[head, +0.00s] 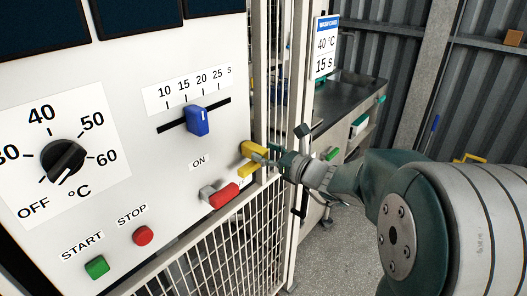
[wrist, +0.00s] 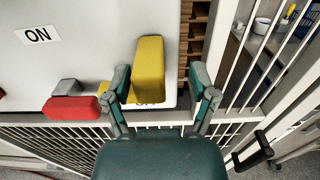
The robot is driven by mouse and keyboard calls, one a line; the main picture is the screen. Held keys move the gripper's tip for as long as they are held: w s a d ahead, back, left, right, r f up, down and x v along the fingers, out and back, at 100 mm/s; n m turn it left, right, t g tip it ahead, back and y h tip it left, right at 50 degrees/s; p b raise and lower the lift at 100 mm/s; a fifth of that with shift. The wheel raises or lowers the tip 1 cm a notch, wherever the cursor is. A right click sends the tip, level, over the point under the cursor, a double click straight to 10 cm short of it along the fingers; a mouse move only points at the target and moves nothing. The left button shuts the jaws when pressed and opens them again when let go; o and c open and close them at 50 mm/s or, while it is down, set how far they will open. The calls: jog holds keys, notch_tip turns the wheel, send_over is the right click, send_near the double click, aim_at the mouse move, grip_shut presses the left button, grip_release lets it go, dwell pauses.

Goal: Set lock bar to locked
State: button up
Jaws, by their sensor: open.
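A yellow bar (head: 253,152) is mounted at the right edge of the white control panel, and I take it to be the lock bar. In the wrist view the yellow bar (wrist: 149,65) points up and away, over a white label that is mostly hidden. My gripper (head: 281,148) is at the panel's right edge beside the bar. In the wrist view my gripper (wrist: 160,80) is open, one finger on each side of the bar with gaps showing. I cannot tell how deep the bar sits between the fingers, or read its setting.
A red-handled lever (head: 222,195) sits left of the bar, close to my left finger in the wrist view. The panel also has a blue slider (head: 198,121), a black knob (head: 64,157), a green button (head: 97,267) and a red button (head: 143,236). White mesh (head: 228,255) lies below.

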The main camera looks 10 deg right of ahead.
jog(key=shift+w+a, duration=0.2)
jog(key=shift+a, duration=0.85)
jog(key=c, duration=1)
jog(key=shift+w+d, duration=0.1)
jog(key=shift+d, duration=0.25)
grip_shut()
jog(key=s+a, duration=0.1)
jog(key=a, duration=0.1)
jog(key=s+a, duration=0.2)
jog(key=o, duration=1)
grip_release()
jog(key=shift+s, duration=0.1)
